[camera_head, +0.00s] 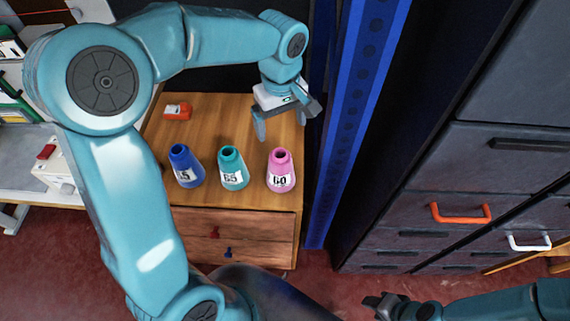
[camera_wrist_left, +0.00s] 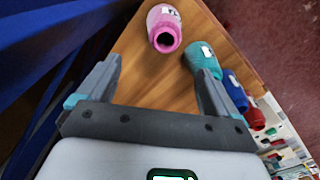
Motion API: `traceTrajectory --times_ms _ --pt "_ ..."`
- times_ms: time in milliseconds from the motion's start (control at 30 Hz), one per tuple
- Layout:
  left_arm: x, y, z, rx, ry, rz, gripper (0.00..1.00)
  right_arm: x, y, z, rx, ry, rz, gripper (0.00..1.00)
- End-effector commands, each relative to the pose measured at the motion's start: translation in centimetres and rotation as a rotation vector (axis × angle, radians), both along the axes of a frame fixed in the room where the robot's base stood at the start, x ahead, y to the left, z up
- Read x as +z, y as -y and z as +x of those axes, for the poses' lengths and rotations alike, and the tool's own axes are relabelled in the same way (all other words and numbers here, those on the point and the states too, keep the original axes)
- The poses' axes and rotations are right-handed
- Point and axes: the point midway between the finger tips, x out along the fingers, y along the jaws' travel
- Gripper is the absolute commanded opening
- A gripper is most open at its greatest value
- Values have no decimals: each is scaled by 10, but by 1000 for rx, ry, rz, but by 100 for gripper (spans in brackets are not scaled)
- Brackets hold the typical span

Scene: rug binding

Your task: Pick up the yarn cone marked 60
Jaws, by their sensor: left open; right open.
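The yarn cone marked 60 (camera_head: 281,171) is pink and stands upright near the right front of the wooden cabinet top (camera_head: 220,120). It also shows in the left wrist view (camera_wrist_left: 166,30), ahead of the open fingers. My left gripper (camera_head: 280,125) is open and empty, above the cabinet top and behind the pink cone, apart from it. Its two fingers also show in the left wrist view (camera_wrist_left: 150,80). My right gripper (camera_head: 385,304) is low at the bottom of the head view, far from the cones; its fingers are small and dark there.
A teal cone marked 65 (camera_head: 232,169) stands left of the pink one, and a blue cone (camera_head: 186,166) stands further left. A small orange-red object (camera_head: 177,111) lies at the back left. A blue perforated post (camera_head: 350,120) rises close to the right of the cabinet.

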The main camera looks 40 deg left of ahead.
Motion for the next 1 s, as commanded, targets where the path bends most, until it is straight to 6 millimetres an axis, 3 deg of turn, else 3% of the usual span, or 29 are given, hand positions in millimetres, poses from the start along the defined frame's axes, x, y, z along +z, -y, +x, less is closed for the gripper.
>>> traceTrajectory --times_ms 333,633,833,1000 --pt "-79 -1 -8 -2 -6 -1 93 4 0 0 0 0 0 43" --pt "-107 0 -6 -2 -6 -2 93 10 0 0 0 0 0 43" --pt "-140 1 -5 -2 -6 -2 93 18 0 0 0 0 0 43" --pt "-149 1 -4 -2 -1 -3 93 18 0 0 0 0 0 43"
